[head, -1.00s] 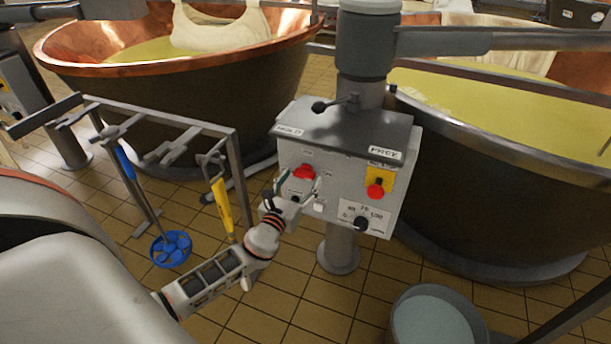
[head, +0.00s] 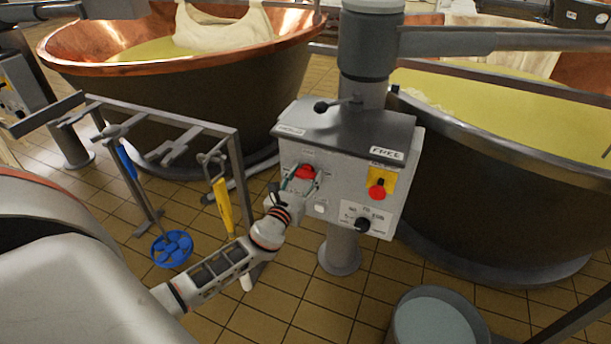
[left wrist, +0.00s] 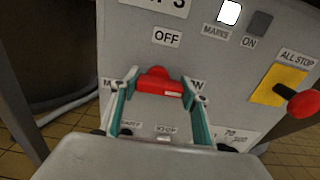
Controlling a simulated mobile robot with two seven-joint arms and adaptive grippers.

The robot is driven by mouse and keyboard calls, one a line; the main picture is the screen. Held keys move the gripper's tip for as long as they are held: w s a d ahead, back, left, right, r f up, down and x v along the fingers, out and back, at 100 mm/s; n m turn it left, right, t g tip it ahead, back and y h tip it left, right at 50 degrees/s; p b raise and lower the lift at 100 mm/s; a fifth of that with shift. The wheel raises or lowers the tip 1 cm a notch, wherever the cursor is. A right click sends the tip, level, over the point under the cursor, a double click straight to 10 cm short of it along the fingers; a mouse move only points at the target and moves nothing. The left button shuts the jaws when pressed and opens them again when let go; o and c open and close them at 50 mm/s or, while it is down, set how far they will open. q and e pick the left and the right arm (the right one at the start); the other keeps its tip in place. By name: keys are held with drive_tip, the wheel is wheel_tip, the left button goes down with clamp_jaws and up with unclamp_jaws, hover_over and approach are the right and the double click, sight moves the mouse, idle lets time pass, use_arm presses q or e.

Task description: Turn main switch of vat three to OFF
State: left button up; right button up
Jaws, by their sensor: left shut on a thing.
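The grey control box (head: 340,190) stands on a post between two copper vats. Its red main switch (head: 305,173) is on the left of the front face. In the left wrist view the red switch (left wrist: 160,82) sits below an OFF label (left wrist: 167,38), with a MAINS label and an ON label to the upper right. My left gripper (head: 300,182) is at the switch; in the left wrist view its two teal fingers (left wrist: 160,98) are on either side of the red knob, shut on it. The lower part of the knob's surroundings is partly hidden by the gripper. My right gripper is not in view.
A red all-stop button (head: 376,189) on a yellow plate and a black knob (head: 362,224) are on the same face. A rack (head: 165,118) with blue and yellow tools stands left. A bucket (head: 437,325) stands on the floor at lower right.

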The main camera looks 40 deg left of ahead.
use_arm(q)
drive_tip(key=shift+n, duration=0.3)
drive_tip(key=n+b, duration=0.1)
drive_tip(key=n, duration=0.2)
drive_tip(key=shift+f, duration=0.15)
drive_tip(key=n, duration=0.2)
drive_tip(key=n+b, duration=0.1)
drive_tip(key=n, duration=0.2)
drive_tip(key=shift+a+r+n+b, duration=0.1)
drive_tip(key=shift+r+n+b, duration=0.1)
drive_tip(key=shift+n+b, duration=0.1)
drive_tip(key=n, duration=0.4)
drive_tip(key=shift+a+r, duration=0.1)
drive_tip(key=shift+r, duration=0.05)
drive_tip(key=n, duration=0.4)
drive_tip(key=shift+n, duration=0.5)
drive_tip(key=o, duration=1.1)
